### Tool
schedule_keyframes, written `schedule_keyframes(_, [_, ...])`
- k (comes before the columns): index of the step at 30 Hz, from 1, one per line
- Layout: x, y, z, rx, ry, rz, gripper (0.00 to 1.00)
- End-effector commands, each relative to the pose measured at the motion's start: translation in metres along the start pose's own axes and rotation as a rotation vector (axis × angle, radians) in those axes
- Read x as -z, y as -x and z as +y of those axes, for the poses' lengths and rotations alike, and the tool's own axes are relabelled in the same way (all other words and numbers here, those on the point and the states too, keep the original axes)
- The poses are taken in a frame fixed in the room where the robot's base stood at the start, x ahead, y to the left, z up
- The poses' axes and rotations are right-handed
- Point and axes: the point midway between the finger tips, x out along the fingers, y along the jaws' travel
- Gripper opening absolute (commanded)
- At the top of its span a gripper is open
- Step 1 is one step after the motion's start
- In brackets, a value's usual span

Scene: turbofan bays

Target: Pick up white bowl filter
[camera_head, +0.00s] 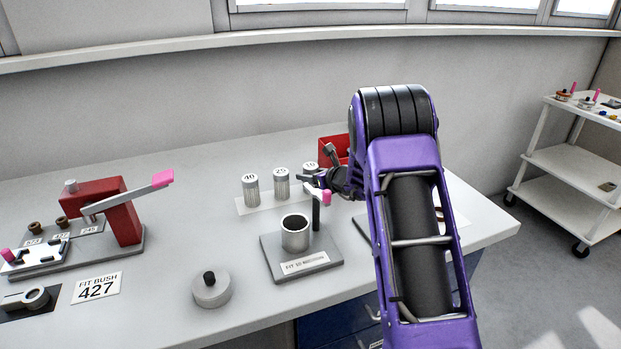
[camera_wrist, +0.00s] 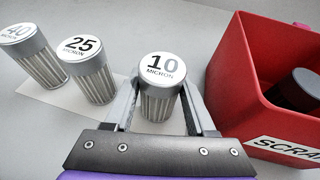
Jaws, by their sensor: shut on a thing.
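Three ribbed metal filters with grey caps stand in a row on a pale strip at the back of the bench. In the wrist view they are the 10 micron filter (camera_wrist: 160,70), the 25 micron filter (camera_wrist: 84,68) and the 40 micron filter (camera_wrist: 28,52). My gripper (camera_wrist: 160,106) is shut on the 10 micron filter, one finger on each side of its ribbed body. The filter is upright and seems to stand on the strip. In the head view a pale open bowl (camera_head: 296,239) sits on a grey stand labelled "FIT 10 MICRON".
A red scrap bin (camera_wrist: 236,85) holding a dark part is close to the right of my gripper. A pink-tipped lever (camera_head: 317,191) is by the bowl stand. A round lid (camera_head: 212,292) and a red press (camera_head: 117,215) are further left.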

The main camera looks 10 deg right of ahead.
Motion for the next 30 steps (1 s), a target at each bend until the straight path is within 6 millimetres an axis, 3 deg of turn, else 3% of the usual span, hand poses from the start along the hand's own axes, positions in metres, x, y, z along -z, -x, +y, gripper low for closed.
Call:
schedule_keyframes(5, [-0.01, 0.004, 0.0, 0.001, 0.0, -0.003, 0.0])
schedule_keyframes(18, [-0.084, 0.034, 0.0, 0.0, 0.001, -0.003, 0.0])
schedule_keyframes(30, [-0.093, 0.038, 0.0, 0.0, -0.001, -0.001, 0.0])
